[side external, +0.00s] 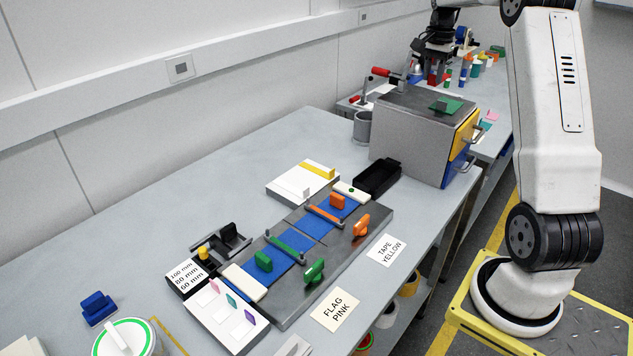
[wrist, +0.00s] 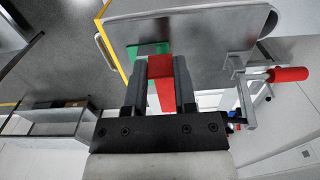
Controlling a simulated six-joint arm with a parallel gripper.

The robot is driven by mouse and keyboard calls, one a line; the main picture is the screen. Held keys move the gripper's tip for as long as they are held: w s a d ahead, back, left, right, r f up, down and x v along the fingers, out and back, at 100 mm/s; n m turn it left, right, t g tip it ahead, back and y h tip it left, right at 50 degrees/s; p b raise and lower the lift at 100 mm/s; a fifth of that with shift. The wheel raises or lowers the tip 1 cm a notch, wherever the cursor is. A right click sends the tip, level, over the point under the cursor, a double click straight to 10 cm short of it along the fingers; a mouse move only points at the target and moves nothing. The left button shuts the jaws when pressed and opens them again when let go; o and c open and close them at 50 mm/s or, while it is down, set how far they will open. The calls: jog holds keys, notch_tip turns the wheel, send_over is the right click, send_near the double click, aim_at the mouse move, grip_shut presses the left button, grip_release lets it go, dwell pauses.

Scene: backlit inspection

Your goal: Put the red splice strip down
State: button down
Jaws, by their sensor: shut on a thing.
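The red splice strip (wrist: 160,85) is a short red bar in the wrist view. My gripper (wrist: 160,62) is shut on it, with a dark finger on each side. The strip is held with the grey cabinet (wrist: 210,45) in view beyond it. A green piece (wrist: 148,48) lies on the cabinet top, partly hidden behind my fingers and the strip. In the side view the green piece (side external: 446,105) lies flat on the cabinet. The dark end of an arm shows at the top there, but the strip is too small to make out surely.
The cabinet has a yellow drawer front (side external: 466,133) and a red-handled crank (side external: 381,72) beside it. A black tray (side external: 377,178) stands close to it. The dark fixture (side external: 345,238) carries blue pads and green and orange clamps. Bare bench (side external: 215,180) lies left of the fixture.

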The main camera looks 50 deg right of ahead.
jog(key=s+a+r, duration=0.5)
jog(key=s+a, duration=0.1)
jog(key=s, duration=0.1)
jog(key=shift+s+a, duration=0.3)
jog(key=shift+a, duration=0.05)
jog(key=shift+w, duration=0.1)
dwell(0.5)
